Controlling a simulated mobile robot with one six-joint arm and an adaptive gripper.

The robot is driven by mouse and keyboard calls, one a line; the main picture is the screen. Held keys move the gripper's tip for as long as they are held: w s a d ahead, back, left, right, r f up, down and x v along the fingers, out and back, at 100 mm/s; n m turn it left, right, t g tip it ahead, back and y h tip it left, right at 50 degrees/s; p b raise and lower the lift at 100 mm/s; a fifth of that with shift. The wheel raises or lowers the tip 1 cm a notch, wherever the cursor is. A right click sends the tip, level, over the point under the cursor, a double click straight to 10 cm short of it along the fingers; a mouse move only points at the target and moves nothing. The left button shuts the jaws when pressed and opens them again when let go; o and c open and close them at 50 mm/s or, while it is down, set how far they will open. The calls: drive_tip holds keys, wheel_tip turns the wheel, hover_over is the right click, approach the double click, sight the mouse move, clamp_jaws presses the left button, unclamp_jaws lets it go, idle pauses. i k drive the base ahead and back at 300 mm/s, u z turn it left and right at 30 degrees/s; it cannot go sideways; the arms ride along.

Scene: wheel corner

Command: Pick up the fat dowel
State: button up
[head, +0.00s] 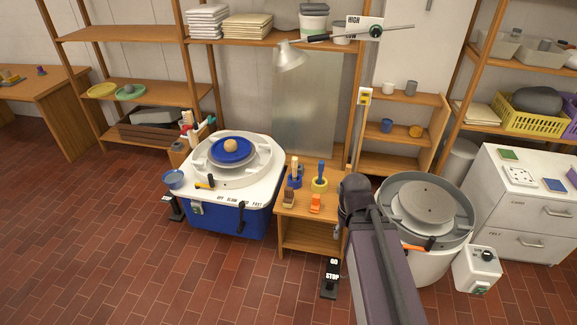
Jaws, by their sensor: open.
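On the small wooden stand (298,232) between the two pottery wheels, a pale upright wooden piece (295,167) stands in a blue holder (295,182). It looks like a dowel, but it is too small to tell whether it is the fat one. Beside it, a blue-handled item stands in a yellow ring-shaped holder (320,185). A brown block (289,199) and an orange item (315,204) lie at the stand's front. My arm rises from the bottom, right of the stand, and covers part of its right side. My gripper does not show.
Foot pedals (330,278) stand on the floor. Front-left brick floor is clear.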

sight(295, 160)
drive_tip(key=i, duration=1.35)
drive_tip(key=z, duration=0.05)
